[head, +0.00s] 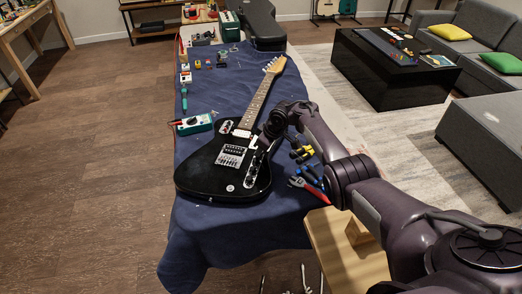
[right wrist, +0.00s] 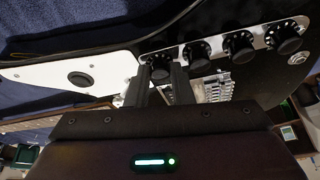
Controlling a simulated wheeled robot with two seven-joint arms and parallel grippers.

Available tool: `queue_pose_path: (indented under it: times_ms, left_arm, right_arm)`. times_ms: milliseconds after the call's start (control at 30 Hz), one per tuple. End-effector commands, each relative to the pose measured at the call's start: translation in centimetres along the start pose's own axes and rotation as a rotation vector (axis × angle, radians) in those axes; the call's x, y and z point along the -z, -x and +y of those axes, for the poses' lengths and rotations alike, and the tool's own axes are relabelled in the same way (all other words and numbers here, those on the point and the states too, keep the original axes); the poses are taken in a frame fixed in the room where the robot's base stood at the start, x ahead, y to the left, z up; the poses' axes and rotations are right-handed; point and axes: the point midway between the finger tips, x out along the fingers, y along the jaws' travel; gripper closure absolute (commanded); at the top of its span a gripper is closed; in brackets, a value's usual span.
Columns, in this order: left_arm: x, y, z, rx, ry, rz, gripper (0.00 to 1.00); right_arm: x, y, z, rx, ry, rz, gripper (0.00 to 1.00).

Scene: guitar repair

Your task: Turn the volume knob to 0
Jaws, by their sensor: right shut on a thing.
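The black electric guitar (head: 208,178) lies face up on the blue cloth (head: 200,228), with its neck pointing away from me. Its silver control plate (right wrist: 114,70) carries a row of several black knobs. My right gripper (right wrist: 160,82) reaches down to this plate, its two fingers on either side of the knob (right wrist: 160,70) at the left end of the row in the right wrist view. It is shut on that knob. In the head view the right gripper hides this knob. I cannot read any label or number. My left gripper is not in view.
Pliers with red handles (head: 309,190) and other hand tools lie right of the guitar, near my right arm. A black case (head: 262,22) is at the far end. A wooden surface (head: 338,250) is at the front right.

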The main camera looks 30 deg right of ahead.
Motion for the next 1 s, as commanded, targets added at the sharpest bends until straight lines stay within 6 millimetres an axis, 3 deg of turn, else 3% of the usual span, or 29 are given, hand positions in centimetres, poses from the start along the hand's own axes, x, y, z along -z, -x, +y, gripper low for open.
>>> queue_pose_path:
  times_ms: [433, 467, 600, 1000]
  left_arm:
    - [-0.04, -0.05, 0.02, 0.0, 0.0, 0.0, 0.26]
    - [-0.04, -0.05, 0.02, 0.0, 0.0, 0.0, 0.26]
    - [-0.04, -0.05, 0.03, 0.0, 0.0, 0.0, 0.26]
    - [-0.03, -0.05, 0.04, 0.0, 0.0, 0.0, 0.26]
  right_arm:
    - [-0.12, -0.02, 0.01, 0.003, 0.007, -0.003, 1.0]
    - [-0.12, -0.03, 0.01, 0.003, 0.007, -0.003, 0.76]
    - [-0.09, -0.02, 0.02, 0.003, 0.006, -0.003, 0.57]
    - [-0.03, -0.08, -0.13, 0.005, 0.008, -0.002, 0.57]
